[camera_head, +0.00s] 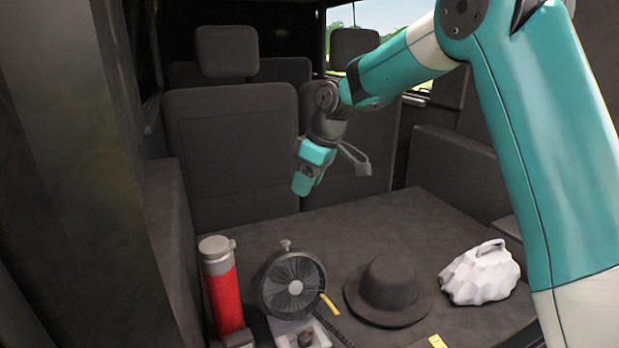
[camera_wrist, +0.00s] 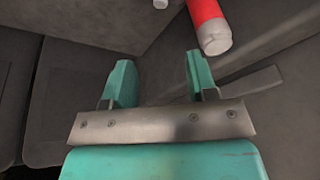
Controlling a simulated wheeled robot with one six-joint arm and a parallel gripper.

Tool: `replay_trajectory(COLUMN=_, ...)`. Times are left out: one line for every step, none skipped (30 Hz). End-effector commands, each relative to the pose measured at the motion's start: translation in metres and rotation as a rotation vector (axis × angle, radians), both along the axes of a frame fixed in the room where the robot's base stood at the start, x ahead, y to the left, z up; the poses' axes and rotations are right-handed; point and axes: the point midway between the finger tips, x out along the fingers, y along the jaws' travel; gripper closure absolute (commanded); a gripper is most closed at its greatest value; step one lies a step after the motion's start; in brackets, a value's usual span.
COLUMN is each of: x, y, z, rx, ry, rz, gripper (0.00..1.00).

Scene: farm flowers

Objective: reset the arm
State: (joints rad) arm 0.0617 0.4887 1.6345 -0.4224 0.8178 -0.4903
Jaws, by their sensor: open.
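My gripper (camera_head: 306,181) hangs from my teal arm above the cargo floor, in front of the seat backs, pointing down. In the wrist view my gripper (camera_wrist: 158,75) shows two teal fingers spread apart with nothing between them. The red flask with a grey lid (camera_head: 222,285) stands at the left of the floor, apart from my gripper. In the wrist view the red flask (camera_wrist: 207,22) shows at the top, beyond the fingers.
On the cargo floor (camera_head: 385,217) stand a black fan (camera_head: 293,284), a dark hat (camera_head: 388,288) and a white lumpy object with a handle (camera_head: 481,275). A yellow item (camera_head: 437,341) lies at the front edge. Grey seats (camera_head: 232,140) close off the back. The floor behind the hat is clear.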

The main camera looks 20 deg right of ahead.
Motion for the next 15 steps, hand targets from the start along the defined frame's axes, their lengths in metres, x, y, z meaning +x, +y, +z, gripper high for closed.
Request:
replay_trajectory(x=-0.0009, y=-0.0023, z=0.0058, rx=-0.001, ry=-0.002, rz=-0.001, gripper=0.47)
replay_trajectory(x=-0.0014, y=-0.0029, z=0.0082, rx=0.000, ry=-0.001, rz=0.000, gripper=0.47)
replay_trajectory(x=-0.0019, y=-0.0035, z=0.0108, rx=0.001, ry=-0.001, rz=0.000, gripper=0.47)
replay_trajectory(x=-0.0023, y=-0.0038, z=0.0124, rx=0.000, ry=0.000, rz=0.001, gripper=0.47)
replay_trajectory(x=-0.0026, y=-0.0041, z=0.0136, rx=-0.001, ry=0.001, rz=0.000, gripper=0.47)
replay_trajectory(x=-0.0029, y=-0.0044, z=0.0148, rx=-0.001, ry=0.001, rz=0.000, gripper=0.47)
replay_trajectory(x=-0.0030, y=-0.0046, z=0.0152, rx=-0.001, ry=0.001, rz=0.000, gripper=0.47)
replay_trajectory(x=-0.0030, y=-0.0046, z=0.0156, rx=-0.001, ry=0.001, rz=0.000, gripper=0.47)
replay_trajectory(x=-0.0030, y=-0.0046, z=0.0157, rx=-0.001, ry=0.001, rz=0.000, gripper=0.47)
replay_trajectory(x=-0.0030, y=-0.0046, z=0.0157, rx=-0.001, ry=0.001, rz=0.000, gripper=0.47)
replay_trajectory(x=-0.0030, y=-0.0046, z=0.0157, rx=-0.001, ry=0.001, rz=0.000, gripper=0.47)
replay_trajectory(x=-0.0029, y=-0.0045, z=0.0156, rx=-0.001, ry=0.001, rz=0.000, gripper=0.47)
replay_trajectory(x=-0.0029, y=-0.0045, z=0.0156, rx=-0.001, ry=0.001, rz=0.000, gripper=0.47)
replay_trajectory(x=-0.0029, y=-0.0045, z=0.0155, rx=-0.001, ry=0.001, rz=0.000, gripper=0.47)
replay_trajectory(x=-0.0029, y=-0.0045, z=0.0154, rx=-0.001, ry=0.001, rz=0.000, gripper=0.47)
